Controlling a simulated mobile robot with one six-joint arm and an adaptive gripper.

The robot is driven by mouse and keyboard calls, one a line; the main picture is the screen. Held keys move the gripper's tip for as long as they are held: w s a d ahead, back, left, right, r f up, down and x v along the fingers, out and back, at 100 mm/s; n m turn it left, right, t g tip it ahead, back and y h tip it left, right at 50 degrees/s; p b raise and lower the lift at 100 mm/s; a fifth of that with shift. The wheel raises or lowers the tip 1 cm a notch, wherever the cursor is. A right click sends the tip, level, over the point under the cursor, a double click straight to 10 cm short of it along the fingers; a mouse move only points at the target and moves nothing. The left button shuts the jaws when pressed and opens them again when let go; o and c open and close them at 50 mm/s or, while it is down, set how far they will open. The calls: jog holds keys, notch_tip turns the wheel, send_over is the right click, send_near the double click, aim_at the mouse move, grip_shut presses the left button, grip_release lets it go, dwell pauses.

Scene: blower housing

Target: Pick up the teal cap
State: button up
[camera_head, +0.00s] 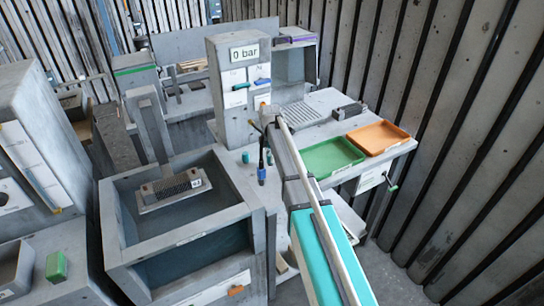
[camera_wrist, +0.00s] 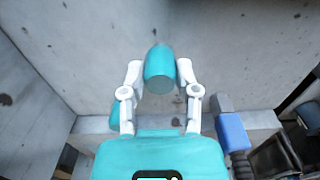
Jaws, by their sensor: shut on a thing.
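In the wrist view the teal cap (camera_wrist: 159,68), a short smooth cylinder, sits between the two white fingers of my gripper (camera_wrist: 158,72). The fingers press it from both sides, and my gripper is shut on it. Grey concrete lies behind the cap; I cannot tell whether the cap touches it. In the head view a small teal piece (camera_head: 245,157) stands on the grey counter near the end of my arm; I cannot tell if it is the same cap. My gripper's fingers are not clear in the head view.
A blue piece (camera_wrist: 232,131) stands close to the right of my gripper, with dark objects (camera_wrist: 275,155) beyond it. In the head view a sink-like basin (camera_head: 222,226) is at the left. A green tray (camera_head: 331,157) and an orange tray (camera_head: 377,138) lie on the bench at right.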

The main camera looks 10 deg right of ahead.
jog(key=shift+r+p, duration=1.1)
jog(key=shift+r, duration=0.1)
jog(key=s+r+p, duration=1)
jog(key=s, duration=0.4)
jog(key=shift+a+r, duration=0.2)
jog(key=shift+a, duration=0.25)
jog(key=shift+f, duration=0.1)
jog(key=shift+f+b, duration=0.8)
jog(key=shift+f, duration=0.1)
jog(key=shift+s+d, duration=0.1)
jog(key=shift+d, duration=0.05)
